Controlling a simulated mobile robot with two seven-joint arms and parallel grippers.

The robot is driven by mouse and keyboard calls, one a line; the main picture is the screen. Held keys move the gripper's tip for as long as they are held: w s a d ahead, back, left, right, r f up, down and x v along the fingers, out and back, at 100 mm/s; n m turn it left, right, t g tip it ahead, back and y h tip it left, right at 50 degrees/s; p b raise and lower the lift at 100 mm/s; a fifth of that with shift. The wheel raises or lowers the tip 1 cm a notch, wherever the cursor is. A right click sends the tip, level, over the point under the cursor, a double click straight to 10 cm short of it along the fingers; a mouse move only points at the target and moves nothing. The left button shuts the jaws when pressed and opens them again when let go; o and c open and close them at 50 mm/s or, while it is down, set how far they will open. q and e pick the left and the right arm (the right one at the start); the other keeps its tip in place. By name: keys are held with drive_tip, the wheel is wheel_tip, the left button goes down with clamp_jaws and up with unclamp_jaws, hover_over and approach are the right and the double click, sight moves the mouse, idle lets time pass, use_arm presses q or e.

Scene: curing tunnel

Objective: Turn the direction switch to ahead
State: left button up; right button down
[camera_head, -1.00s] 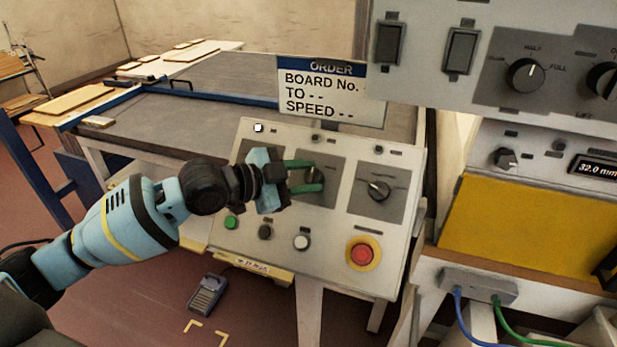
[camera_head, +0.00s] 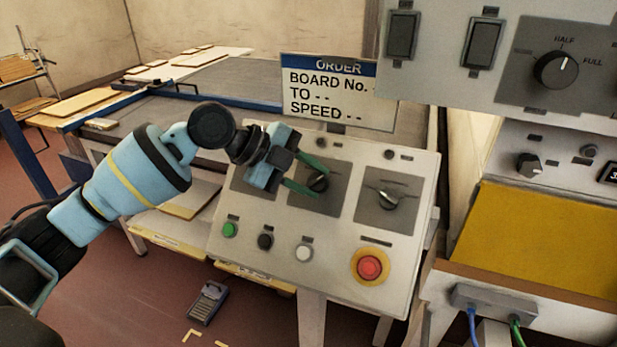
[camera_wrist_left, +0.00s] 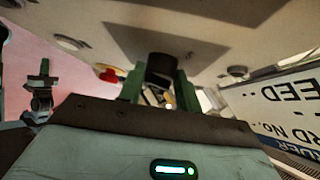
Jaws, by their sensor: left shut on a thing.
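My left gripper (camera_head: 322,181) reaches the sloping control panel (camera_head: 335,240) from the left. Its green fingers are shut on a dark rotary switch (camera_head: 318,183) on the middle grey plate, one finger on each side. The left wrist view also shows the dark knob (camera_wrist_left: 161,70) between the fingers. The fingers partly cover the switch, and its marks are too small to read, so I cannot tell its setting. What looks like my right gripper (camera_wrist_left: 43,85) shows small at the left of the left wrist view; its jaws are unclear.
A second rotary switch (camera_head: 388,200) sits to the right. Below are green (camera_head: 230,229), black (camera_head: 265,241) and white (camera_head: 304,252) buttons and a red emergency button (camera_head: 370,266). An order sign (camera_head: 338,92) stands behind the panel. A yellow surface (camera_head: 530,236) lies right.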

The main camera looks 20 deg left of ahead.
drive_tip(key=shift+s+f, duration=0.15)
drive_tip(key=shift+s, duration=0.05)
idle(0.4)
use_arm(q)
drive_tip(key=o, duration=1)
drive_tip(key=shift+c, duration=0.2)
drive_tip(key=v, duration=0.7)
drive_tip(key=shift+a+r, duration=0.15)
drive_tip(key=shift+r, duration=0.25)
use_arm(e)
drive_tip(key=shift+s+f, duration=0.1)
drive_tip(key=shift+f, duration=0.15)
use_arm(q)
drive_tip(key=shift+s, duration=0.1)
